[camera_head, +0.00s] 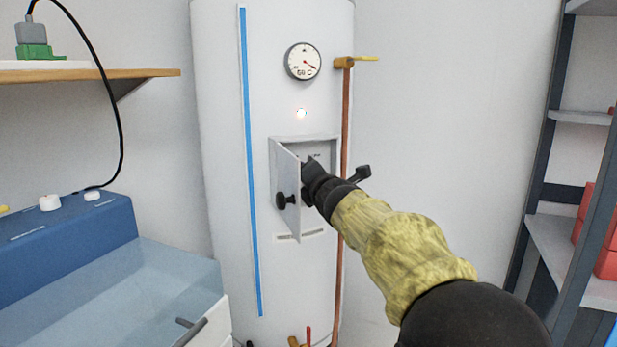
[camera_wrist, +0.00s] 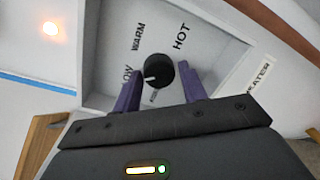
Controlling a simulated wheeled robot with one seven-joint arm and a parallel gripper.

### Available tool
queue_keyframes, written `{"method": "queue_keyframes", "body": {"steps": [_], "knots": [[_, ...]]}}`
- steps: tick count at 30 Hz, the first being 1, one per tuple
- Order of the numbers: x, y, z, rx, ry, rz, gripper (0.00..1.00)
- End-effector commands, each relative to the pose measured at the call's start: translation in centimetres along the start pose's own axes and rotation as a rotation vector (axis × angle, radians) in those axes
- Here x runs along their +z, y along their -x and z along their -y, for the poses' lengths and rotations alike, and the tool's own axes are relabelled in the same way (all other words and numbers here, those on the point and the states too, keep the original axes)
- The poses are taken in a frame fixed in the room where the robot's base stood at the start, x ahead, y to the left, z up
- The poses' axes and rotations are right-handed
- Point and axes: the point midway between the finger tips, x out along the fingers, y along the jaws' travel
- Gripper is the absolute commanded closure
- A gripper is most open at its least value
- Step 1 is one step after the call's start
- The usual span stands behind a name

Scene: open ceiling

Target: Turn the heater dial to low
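The heater dial (camera_wrist: 159,68) is a round black knob inside a recessed box in the white heater tank (camera_head: 225,150). A light mark on it points left, toward the partly covered label ending in "OW" (camera_wrist: 128,74). The labels WARM (camera_wrist: 138,37) and HOT (camera_wrist: 180,35) lie around it. My gripper (camera_wrist: 158,80) is open, with one purple finger on each side of the dial. I cannot tell whether the fingers touch it. In the head view my gripper (camera_head: 308,172) reaches into the box and hides the dial.
The box's small door (camera_head: 287,178) stands open, left of my gripper. A copper pipe (camera_head: 345,120) runs close on the right. A gauge (camera_head: 302,61) and a lit lamp (camera_head: 301,113) sit above. A blue appliance (camera_head: 70,235) is at left, shelving (camera_head: 560,140) at right.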

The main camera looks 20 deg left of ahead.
Motion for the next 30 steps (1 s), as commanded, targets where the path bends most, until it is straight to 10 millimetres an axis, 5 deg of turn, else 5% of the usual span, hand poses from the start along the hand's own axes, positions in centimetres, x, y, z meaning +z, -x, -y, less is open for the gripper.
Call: {"method": "queue_keyframes", "body": {"steps": [14, 30], "knots": [[0.0, 0.5, -0.1, 0.003, -0.001, 0.001, 0.44], [-0.2, 8.2, -0.1, 0.005, -0.003, 0.000, 0.44]]}}
